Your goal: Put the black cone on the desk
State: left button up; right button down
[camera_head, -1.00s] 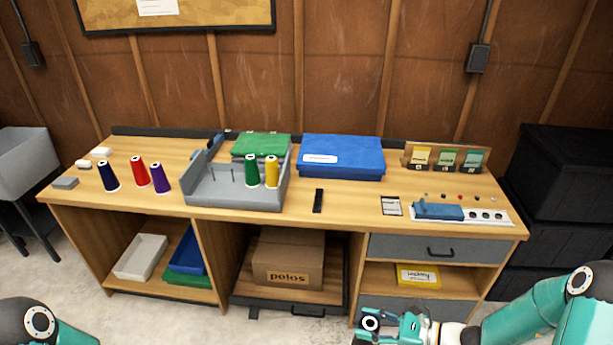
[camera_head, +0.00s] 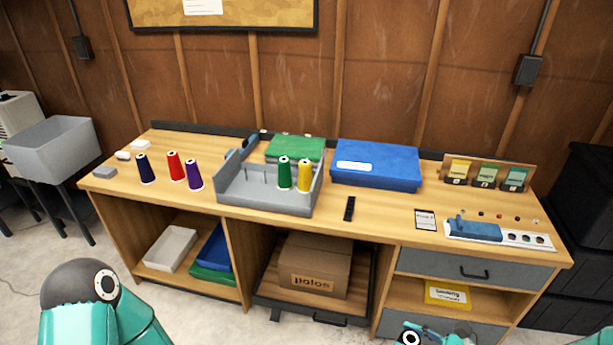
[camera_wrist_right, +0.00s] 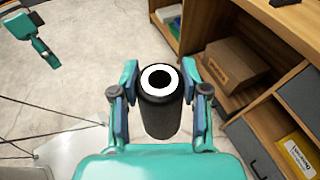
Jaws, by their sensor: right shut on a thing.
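The black cone (camera_wrist_right: 160,110) is held upright between the fingers of my right gripper (camera_wrist_right: 161,88), seen in the right wrist view with its white ring top facing the camera. In the head view the cone's ringed top (camera_head: 408,339) shows at the bottom edge, in front of the desk's drawers and below the desktop. The desk (camera_head: 385,222) is a long wooden workbench. My left arm shows at the bottom left of the head view. The left gripper (camera_wrist_right: 47,54) appears at the upper left of the right wrist view, its jaw state unclear.
Navy (camera_head: 146,169), red (camera_head: 176,166) and purple (camera_head: 194,175) cones stand on the desk's left part. Green (camera_head: 285,174) and yellow (camera_head: 304,175) cones stand in a grey tray (camera_head: 262,203). A blue box (camera_head: 376,164) stands behind. Desktop near the black strip (camera_head: 349,208) is clear.

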aim_at(397, 221)
jog(key=i, duration=0.85)
